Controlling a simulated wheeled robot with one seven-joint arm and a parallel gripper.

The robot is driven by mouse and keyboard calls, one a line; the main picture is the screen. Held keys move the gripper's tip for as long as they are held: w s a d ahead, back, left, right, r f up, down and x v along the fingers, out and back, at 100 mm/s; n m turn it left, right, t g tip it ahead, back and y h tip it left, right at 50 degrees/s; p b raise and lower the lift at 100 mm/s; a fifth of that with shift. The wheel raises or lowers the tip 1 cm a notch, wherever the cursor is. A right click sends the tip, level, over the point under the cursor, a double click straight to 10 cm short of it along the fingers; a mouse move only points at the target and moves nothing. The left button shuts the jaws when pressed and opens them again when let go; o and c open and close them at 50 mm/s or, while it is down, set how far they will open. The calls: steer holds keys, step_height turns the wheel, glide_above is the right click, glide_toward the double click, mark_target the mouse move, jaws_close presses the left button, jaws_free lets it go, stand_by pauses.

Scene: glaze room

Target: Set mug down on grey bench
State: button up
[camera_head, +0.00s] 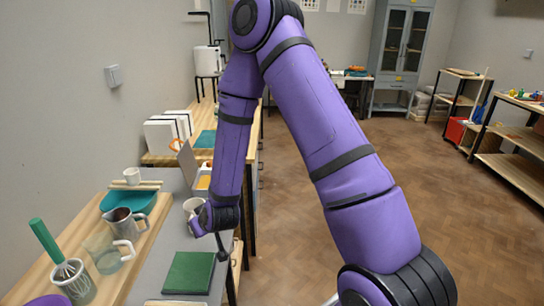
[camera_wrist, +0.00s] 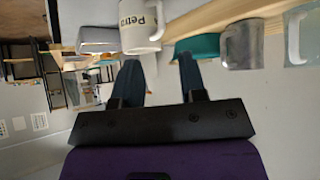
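The white mug (camera_head: 191,207) appears upright on the grey bench (camera_head: 156,262), partly hidden behind my wrist in the head view. In the wrist view the mug (camera_wrist: 140,30) shows dark lettering and appears upside down, because the camera is rolled over. My gripper (camera_wrist: 160,65) is open, with its two dark fingers apart and nothing held between them. The mug is just beyond the fingertips, mostly on the left finger's side. The mug's underside is not visible, so contact with the bench is unclear.
A wooden shelf left of the bench holds a teal bowl (camera_head: 130,200), a metal pitcher (camera_head: 126,223), a glass jug (camera_head: 108,251) and a whisk pot (camera_head: 75,281). A green book (camera_head: 189,272) lies at the bench front. A grey box (camera_head: 197,172) stands behind the mug.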

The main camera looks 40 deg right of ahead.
steer(key=s+d+r+g, duration=0.15)
steer(key=s+r, duration=0.25)
steer(key=r, duration=0.8)
steer(key=s+d+r, duration=0.3)
steer(key=s+r, duration=0.1)
steer(key=r, duration=0.8)
steer(key=s+d+r, duration=0.2)
steer(key=s+r, duration=0.2)
steer(key=s, duration=0.3)
steer(key=s+d+r+m+g, duration=0.1)
steer(key=s+r, duration=0.3)
steer(key=s, duration=0.3)
steer(key=s+d+r+g+h, duration=0.1)
steer(key=s+d+r, duration=0.1)
steer(key=s+r, duration=0.3)
steer(key=s, duration=0.2)
steer(key=shift+s+d+m, duration=0.35)
steer(key=shift+m, duration=0.05)
